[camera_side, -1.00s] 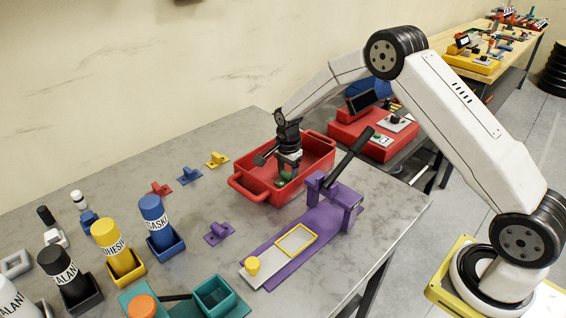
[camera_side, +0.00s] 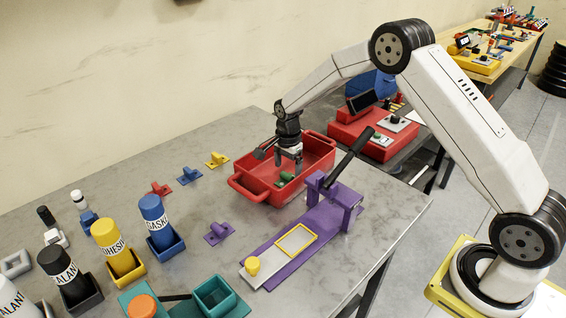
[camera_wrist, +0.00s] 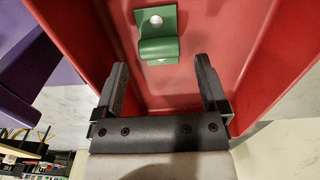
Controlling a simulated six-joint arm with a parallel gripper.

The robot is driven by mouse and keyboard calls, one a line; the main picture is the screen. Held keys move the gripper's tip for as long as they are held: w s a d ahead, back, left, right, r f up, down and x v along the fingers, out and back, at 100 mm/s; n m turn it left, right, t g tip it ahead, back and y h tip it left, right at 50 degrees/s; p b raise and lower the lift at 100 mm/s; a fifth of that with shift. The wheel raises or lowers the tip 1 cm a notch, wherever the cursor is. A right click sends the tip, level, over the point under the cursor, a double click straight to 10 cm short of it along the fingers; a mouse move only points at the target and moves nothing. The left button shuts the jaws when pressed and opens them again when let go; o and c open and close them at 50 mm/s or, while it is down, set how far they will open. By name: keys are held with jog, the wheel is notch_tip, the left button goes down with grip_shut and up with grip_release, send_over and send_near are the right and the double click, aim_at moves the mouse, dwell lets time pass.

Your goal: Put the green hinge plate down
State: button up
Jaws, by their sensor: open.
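The green hinge plate (camera_side: 286,178) lies on the floor of the red tray (camera_side: 262,196). In the wrist view the green hinge plate (camera_wrist: 157,38) shows a flat part with a pale round spot and a raised, rolled part nearer the jaws. My gripper (camera_side: 287,160) is over the tray, a little above the plate. In the wrist view my gripper (camera_wrist: 160,82) has its two fingers spread wide, with nothing between them. The plate is beyond the fingertips and apart from them.
The red tray walls rise on both sides of my fingers. A purple lever fixture (camera_side: 334,195) stands close to the tray's right. Purple (camera_side: 219,233), red (camera_side: 161,188), blue (camera_side: 190,175) and yellow (camera_side: 217,159) hinge pieces lie to the left. Bottles in holders stand at the front left.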

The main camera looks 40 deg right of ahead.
aim_at(288, 173)
notch_tip(288, 173, up, 10)
dwell(0.5)
